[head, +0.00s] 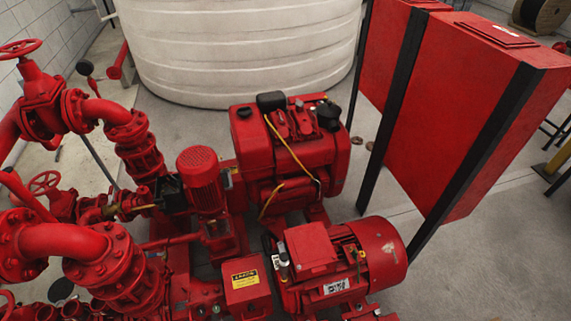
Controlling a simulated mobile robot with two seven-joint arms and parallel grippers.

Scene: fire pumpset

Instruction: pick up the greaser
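A small upright object (283,266), pale with a dark part, stands at the left side of the red electric motor (345,258) near the bottom middle. It may be the greaser, but it is too small to tell for sure. It appears to rest on or beside the motor housing; its base is not clear. Neither of my grippers is in view.
A red engine (290,145) stands behind the motor. Red pipes and valves (65,240) crowd the left. A red cabinet (470,110) on black posts stands at right. A white tank (240,45) is at the back. Bare floor (500,265) shows at lower right.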

